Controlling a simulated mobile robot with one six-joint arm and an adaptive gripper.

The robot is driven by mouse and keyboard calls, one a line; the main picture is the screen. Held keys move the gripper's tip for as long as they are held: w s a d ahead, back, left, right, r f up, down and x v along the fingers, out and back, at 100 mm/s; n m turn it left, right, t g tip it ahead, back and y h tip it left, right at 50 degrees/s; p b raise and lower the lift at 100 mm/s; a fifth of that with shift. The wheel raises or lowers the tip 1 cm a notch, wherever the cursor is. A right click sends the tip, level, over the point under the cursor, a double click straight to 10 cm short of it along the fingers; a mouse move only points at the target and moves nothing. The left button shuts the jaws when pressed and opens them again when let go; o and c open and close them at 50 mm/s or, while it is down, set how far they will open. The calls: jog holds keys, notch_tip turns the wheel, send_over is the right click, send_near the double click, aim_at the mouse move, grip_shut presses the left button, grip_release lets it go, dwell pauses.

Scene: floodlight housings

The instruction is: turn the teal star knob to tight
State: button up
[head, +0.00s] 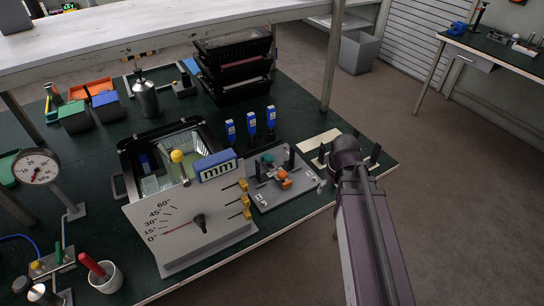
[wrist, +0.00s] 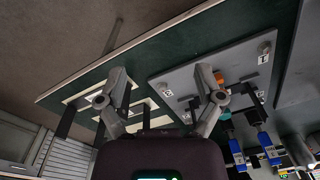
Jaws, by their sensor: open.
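The teal star knob (head: 267,158) sits on a grey plate (head: 262,201) at the bench's front edge in the head view. An orange knob (head: 285,180) is in front of it on the same plate. In the wrist view the teal knob (wrist: 224,115) is partly hidden beside my right-hand finger, with the orange knob (wrist: 219,78) above it. My gripper (wrist: 161,72) is open and empty, its fingers spread. The knobs lie towards its right-hand finger, not between the fingers. Contact cannot be told. In the head view my arm hides the gripper.
Dark upright posts stand on the plate and right of it. Stacked black trays (head: 235,70) stand farther back. The floor right of the bench is clear.

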jog(key=w+a+r+n+y+p, duration=0.1)
jog(key=w+a+r+n+y, duration=0.1)
jog(key=w+a+n, duration=0.7)
jog(key=n+t+y+p, duration=0.1)
jog(key=n+y, duration=0.1)
jog(key=n, duration=0.1)
send_near(271, 157)
jog(key=a+v, duration=0.1)
jog(key=v, duration=0.3)
jog(key=shift+s+d+r, duration=0.25)
jog(key=shift+s+r, duration=0.05)
jog(key=shift+f, duration=0.15)
jog(key=b+x, duration=1.2)
jog(key=x, duration=0.1)
jog(key=shift+w+f, duration=0.2)
jog(key=shift+f, duration=0.1)
jog(key=shift+d, duration=0.1)
jog(key=c, duration=1.1)
